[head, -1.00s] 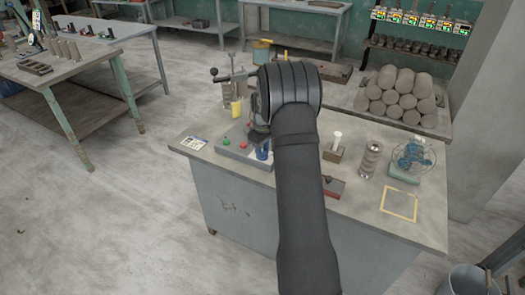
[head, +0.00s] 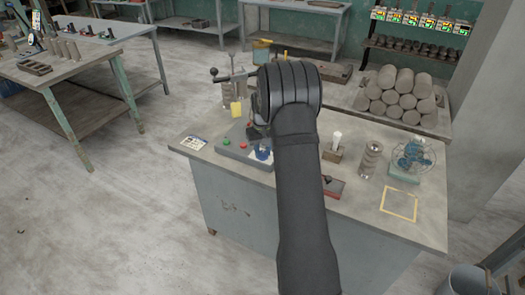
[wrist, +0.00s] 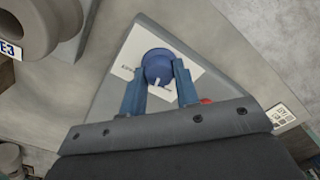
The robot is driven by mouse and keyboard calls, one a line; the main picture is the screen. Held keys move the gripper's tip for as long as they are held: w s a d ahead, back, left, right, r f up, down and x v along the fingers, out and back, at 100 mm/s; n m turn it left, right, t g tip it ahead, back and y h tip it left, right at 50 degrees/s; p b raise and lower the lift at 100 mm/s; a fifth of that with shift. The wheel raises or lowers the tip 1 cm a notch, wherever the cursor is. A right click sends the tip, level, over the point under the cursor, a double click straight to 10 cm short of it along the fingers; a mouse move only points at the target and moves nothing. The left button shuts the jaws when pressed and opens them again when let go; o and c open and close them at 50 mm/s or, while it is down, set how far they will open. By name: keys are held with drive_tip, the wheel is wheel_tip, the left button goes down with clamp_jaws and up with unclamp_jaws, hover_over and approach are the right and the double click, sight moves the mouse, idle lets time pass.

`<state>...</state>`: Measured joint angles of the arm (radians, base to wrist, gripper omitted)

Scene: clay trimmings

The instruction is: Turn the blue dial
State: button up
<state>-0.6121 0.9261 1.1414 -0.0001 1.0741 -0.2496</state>
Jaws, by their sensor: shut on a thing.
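The blue dial (wrist: 158,64) is a round knob with a white pointer mark, on a white plate on the sloping grey control box (wrist: 143,42). In the wrist view my gripper (wrist: 159,72) has one blue finger on each side of the dial and is shut on it. In the head view the dial (head: 263,153) shows just left of my dark arm, on the control box (head: 235,154). My arm hides most of my gripper there.
A green button (head: 227,142) and a red button (head: 243,145) sit left of the dial. A ribbed clay cylinder (head: 371,160) and a blue fan (head: 411,157) stand to the right. A yellow taped outline (head: 399,204) marks bare tabletop.

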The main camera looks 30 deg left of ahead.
sight(263, 152)
drive_tip(key=shift+m, duration=1.3)
drive_tip(key=o, duration=1)
drive_tip(key=shift+c, duration=0.2)
wheel_tip(263, 152, up, 18)
drive_tip(key=shift+f, duration=0.25)
